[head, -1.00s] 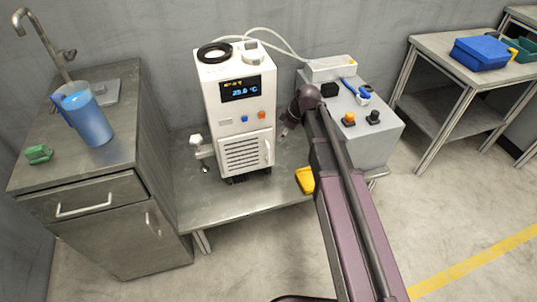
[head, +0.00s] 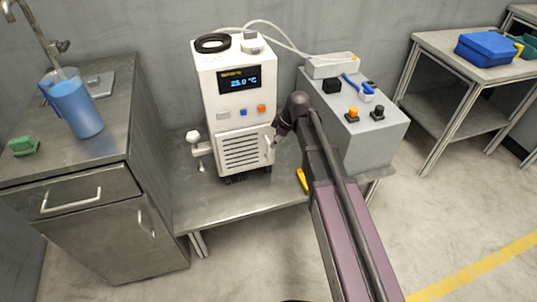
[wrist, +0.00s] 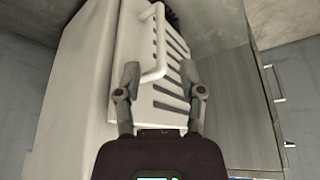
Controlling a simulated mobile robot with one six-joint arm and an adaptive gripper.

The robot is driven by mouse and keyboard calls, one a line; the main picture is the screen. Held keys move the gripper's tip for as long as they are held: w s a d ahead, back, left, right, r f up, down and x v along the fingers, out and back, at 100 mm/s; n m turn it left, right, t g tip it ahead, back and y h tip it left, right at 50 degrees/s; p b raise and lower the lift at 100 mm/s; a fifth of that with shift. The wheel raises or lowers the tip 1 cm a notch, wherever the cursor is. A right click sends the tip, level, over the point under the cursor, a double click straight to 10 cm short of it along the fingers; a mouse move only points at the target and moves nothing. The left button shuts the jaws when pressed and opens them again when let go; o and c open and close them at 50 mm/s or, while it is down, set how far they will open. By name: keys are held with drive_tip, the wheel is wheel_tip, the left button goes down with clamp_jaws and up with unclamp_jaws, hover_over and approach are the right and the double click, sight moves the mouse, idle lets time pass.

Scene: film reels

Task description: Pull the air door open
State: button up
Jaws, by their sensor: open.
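The air door (head: 245,150) is the slatted white panel low on the front of the white chiller (head: 225,90). It looks shut, flush with the front. Its white bar handle (wrist: 158,45) stands out from the panel in the wrist view. My gripper (head: 275,138) is at the door's right edge in the head view, with its fingers partly hidden. In the wrist view my gripper (wrist: 160,78) is open and empty. The near end of the handle lies between the fingers in the picture, closer to the left one; contact cannot be told.
A grey control box (head: 375,125) stands close on the right of the chiller. A valve (head: 196,143) juts from the chiller's left side. A cabinet (head: 95,165) with a blue jug (head: 75,105) is at left. The bench front (head: 215,205) is clear.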

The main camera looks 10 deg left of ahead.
sight(268, 160)
drive_tip(key=shift+b+x, duration=2.75)
drive_tip(key=shift+x, duration=0.5)
clamp_jaws()
